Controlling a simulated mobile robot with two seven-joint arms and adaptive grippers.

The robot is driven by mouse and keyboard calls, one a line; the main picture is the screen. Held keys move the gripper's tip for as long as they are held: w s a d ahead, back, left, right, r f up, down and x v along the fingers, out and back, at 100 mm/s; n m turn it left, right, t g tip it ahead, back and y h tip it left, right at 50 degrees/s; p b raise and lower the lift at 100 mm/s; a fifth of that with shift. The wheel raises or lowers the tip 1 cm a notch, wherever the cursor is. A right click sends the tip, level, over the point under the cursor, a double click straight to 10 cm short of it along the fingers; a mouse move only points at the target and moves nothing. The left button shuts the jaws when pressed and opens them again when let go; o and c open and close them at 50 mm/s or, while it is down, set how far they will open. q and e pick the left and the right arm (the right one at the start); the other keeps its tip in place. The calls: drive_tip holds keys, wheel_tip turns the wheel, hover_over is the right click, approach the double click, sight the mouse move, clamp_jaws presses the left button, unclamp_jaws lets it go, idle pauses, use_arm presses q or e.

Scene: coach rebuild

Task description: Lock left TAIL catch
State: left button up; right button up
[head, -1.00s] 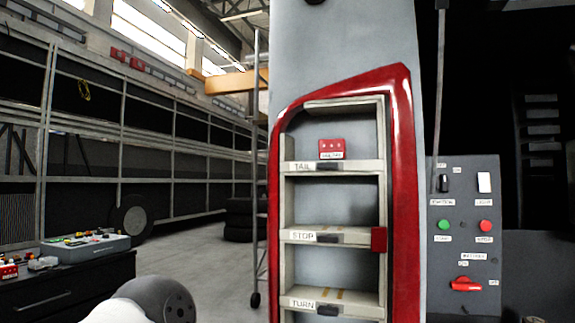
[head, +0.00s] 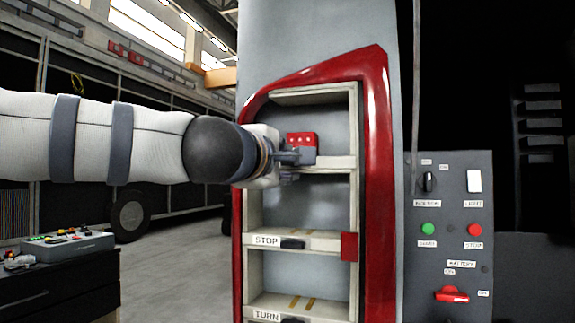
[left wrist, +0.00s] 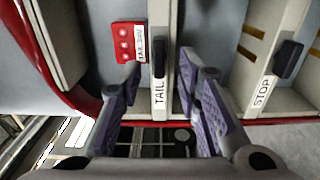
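The TAIL shelf (left wrist: 159,100) is the top shelf of the red-framed rack. Its dark catch (left wrist: 159,57) shows in the left wrist view beside the TAIL label; in the head view my gripper hides it. A red lamp module (head: 302,140) sits on this shelf and also shows in the left wrist view (left wrist: 126,42). My left gripper (head: 297,157) is at the shelf's front edge. In the left wrist view its fingers (left wrist: 163,80) are apart, one on each side of the shelf edge, with nothing gripped. I cannot tell whether they touch it. My right gripper is not in view.
Below are the STOP shelf (head: 325,241) with its dark catch (head: 292,243) and a red block (head: 349,246), and the TURN shelf (head: 335,307). A switch panel (head: 450,215) stands right of the rack. A black cabinet (head: 65,280) with a control box stands lower left.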

sight(291, 163)
use_arm(q)
drive_tip(key=x, duration=0.4)
clamp_jaws()
drive_tip(key=shift+n, duration=0.4)
drive_tip(key=n, duration=0.3)
drive_tip(key=shift+n, duration=0.4)
drive_tip(key=n, duration=0.4)
drive_tip(key=shift+n, duration=0.3)
drive_tip(key=n, duration=0.8)
drive_tip(key=shift+n, duration=0.5)
